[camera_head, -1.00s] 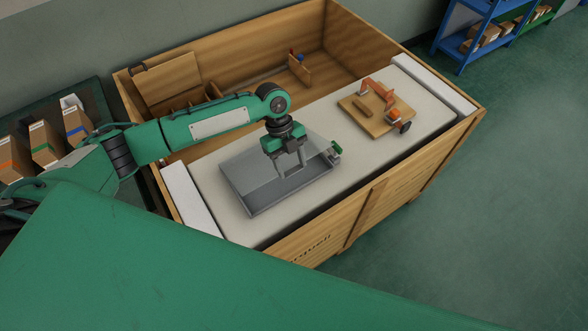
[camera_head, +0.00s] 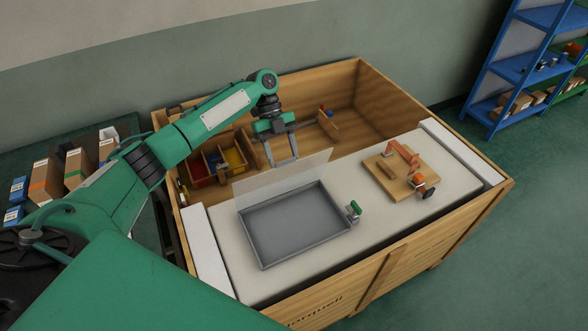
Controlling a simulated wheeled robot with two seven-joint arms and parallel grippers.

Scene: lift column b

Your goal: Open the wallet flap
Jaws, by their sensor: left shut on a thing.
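No wallet shows. A shallow grey tray (camera_head: 295,224) lies on the pale top of the wooden crate. A clear flap (camera_head: 268,184) stands raised and tilted along the tray's back edge, leaving the tray's inside uncovered and empty. My left gripper (camera_head: 283,160) is at the flap's upper edge, behind the tray, and is shut on the flap. A small green and grey clamp-like piece (camera_head: 354,211) sits at the tray's right side. My right gripper is not in view.
A wooden board with an orange fixture (camera_head: 402,172) lies right of the tray. Blue shelves (camera_head: 515,65) stand at the far right.

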